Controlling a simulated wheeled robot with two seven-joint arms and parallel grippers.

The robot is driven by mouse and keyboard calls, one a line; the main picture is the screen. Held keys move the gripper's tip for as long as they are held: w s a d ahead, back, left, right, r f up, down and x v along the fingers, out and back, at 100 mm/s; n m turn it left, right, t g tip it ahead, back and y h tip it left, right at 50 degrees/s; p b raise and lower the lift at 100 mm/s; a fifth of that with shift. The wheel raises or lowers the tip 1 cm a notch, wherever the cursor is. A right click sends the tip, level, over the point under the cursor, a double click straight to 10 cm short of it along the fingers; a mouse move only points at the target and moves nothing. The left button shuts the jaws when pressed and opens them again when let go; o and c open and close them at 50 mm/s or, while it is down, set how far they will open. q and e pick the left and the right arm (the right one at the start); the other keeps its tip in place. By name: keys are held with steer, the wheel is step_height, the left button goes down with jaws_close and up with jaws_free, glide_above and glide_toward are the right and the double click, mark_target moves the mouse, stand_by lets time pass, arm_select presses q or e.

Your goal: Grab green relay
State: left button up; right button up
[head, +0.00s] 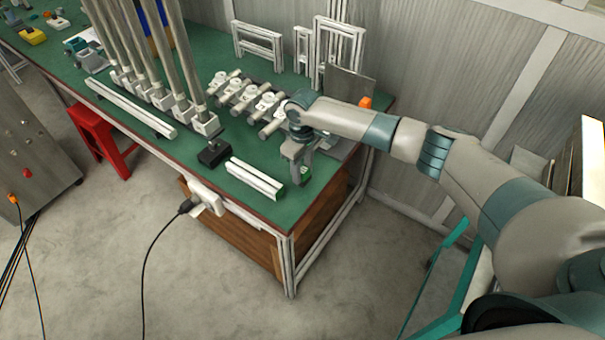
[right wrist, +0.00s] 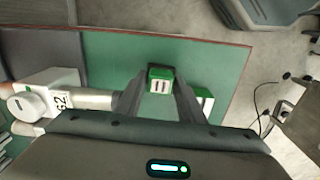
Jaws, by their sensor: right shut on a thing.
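The green relay (right wrist: 160,74) is a small green block with a white face carrying dark marks. In the right wrist view it sits between the two fingertips of my right gripper (head: 300,178), which is shut on it. In the head view the gripper points down at the near right corner of the green table, and a small green part of the relay (head: 306,174) shows beside the fingers. I cannot tell whether the relay touches the table top. My left gripper is not in view.
The green table (head: 240,140) holds a white rail (head: 255,180) just left of the gripper and a black block (head: 214,153). A metal plate (head: 345,88) stands behind.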

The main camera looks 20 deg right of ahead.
step_height(320, 180, up, 2)
steer(key=shift+r+b, duration=0.25)
steer(key=shift+b, duration=0.2)
steer(key=s+d+r+b, duration=0.1)
steer(key=s+d+r, duration=0.2)
steer(key=s+r, duration=0.4)
steer(key=shift+s+d+b, duration=0.35)
steer(key=shift+s+b, duration=0.05)
steer(key=shift+s, duration=1.7)
